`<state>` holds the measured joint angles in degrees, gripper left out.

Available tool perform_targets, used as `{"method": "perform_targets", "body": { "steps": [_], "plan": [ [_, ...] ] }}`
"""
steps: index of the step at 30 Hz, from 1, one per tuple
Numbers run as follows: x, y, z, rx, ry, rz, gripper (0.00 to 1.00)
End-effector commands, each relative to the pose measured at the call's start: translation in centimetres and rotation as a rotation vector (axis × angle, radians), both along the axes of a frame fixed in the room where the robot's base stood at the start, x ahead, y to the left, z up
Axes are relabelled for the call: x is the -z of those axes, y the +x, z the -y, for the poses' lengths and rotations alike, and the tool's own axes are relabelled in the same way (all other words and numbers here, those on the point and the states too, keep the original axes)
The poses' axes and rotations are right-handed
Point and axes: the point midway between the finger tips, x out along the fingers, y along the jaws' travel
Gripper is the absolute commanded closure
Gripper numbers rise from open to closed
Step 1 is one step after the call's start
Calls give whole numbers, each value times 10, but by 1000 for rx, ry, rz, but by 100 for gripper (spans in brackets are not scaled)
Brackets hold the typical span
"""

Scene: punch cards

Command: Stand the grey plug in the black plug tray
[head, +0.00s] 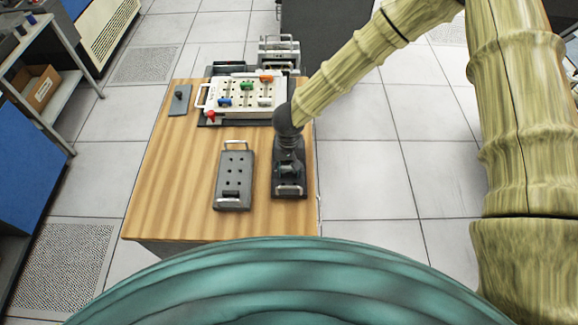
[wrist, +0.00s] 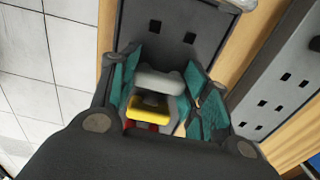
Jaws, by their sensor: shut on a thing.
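My gripper (head: 288,160) is low over the right side of the table. Its teal fingers (wrist: 160,95) are closed around a grey plug (wrist: 158,80) in the wrist view. The black plug tray (wrist: 172,28) lies directly below, with square holes showing; its near end also shows in the head view (head: 282,193). A yellow piece (wrist: 150,107) and red pieces (wrist: 160,128) show between the fingers, below the grey plug in the picture. Whether the grey plug's lower end touches the tray is hidden.
A grey tray (head: 233,170) with several holes lies just left. Behind stands a white board (head: 240,88) with coloured plugs and a red knob (head: 211,114). A dark plate (head: 180,104) with a peg is at the back left. The table's left front (head: 170,190) is clear.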

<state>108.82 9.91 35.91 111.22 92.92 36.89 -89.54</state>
Motion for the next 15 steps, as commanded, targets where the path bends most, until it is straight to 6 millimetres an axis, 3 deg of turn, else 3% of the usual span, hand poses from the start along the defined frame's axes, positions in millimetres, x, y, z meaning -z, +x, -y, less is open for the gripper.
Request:
{"method": "perform_targets", "body": {
  "steps": [11,12,15],
  "plan": [
    [3,-1,0,0,0,-1,69],
    [3,-1,0,0,0,-1,48],
    [3,0,0,0,0,-1,30]
  ]
}}
